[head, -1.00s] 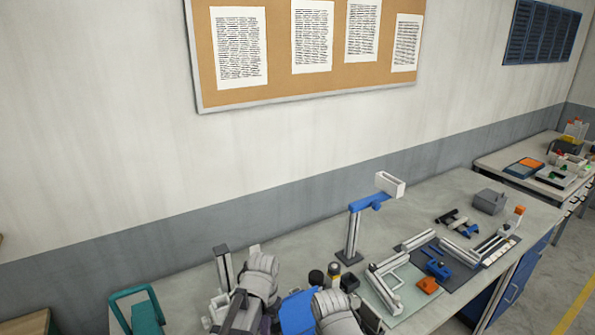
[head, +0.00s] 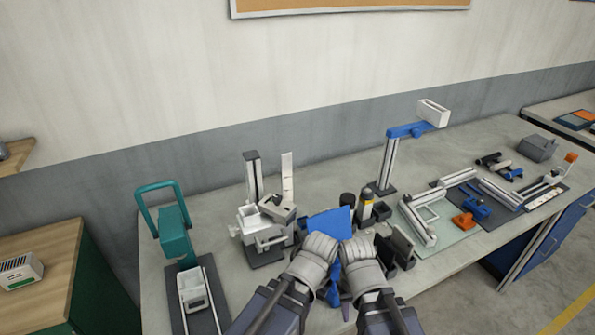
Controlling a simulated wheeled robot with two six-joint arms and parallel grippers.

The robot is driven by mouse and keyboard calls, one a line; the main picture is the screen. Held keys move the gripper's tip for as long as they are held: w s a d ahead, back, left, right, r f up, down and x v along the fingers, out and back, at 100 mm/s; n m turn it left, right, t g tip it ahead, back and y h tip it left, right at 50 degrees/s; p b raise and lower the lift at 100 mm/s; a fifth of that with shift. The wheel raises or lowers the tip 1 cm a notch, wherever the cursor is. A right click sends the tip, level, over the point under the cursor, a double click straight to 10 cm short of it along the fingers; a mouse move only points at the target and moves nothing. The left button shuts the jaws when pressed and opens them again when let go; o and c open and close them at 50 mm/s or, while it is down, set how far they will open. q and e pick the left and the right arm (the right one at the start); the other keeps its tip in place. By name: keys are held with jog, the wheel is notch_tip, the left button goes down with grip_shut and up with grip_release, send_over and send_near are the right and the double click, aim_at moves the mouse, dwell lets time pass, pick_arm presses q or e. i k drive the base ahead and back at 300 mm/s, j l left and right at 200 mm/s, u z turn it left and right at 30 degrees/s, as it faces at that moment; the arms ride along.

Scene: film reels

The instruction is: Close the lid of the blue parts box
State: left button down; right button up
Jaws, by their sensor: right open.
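The blue parts box shows mainly by its blue lid (head: 328,223), a raised, tilted panel behind my wrists. More blue shows low between my wrists; the rest of the box is hidden by my arms. My right gripper (head: 347,280) is open at the box, its jaws mostly covered by its own grey wrist. My left wrist is close beside it on the left, in front of the lid's lower edge. My left jaws are hidden, and I cannot tell whether either gripper touches the lid.
A grey stand with a white tray (head: 254,217) is left of the box. A teal device (head: 173,236) stands farther left. Dark containers and a yellow-banded bottle (head: 366,205) crowd the right side. A blue-armed post (head: 388,165) stands behind.

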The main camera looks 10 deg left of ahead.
aim_at(336, 223)
jog(key=k+j+z, duration=0.2)
jog(key=k+j, duration=0.4)
jog(key=j, duration=0.2)
jog(key=k+j+z, duration=0.15)
jog(key=k+j, duration=0.5)
jog(key=i+j+u, duration=0.1)
jog(key=u, duration=0.65)
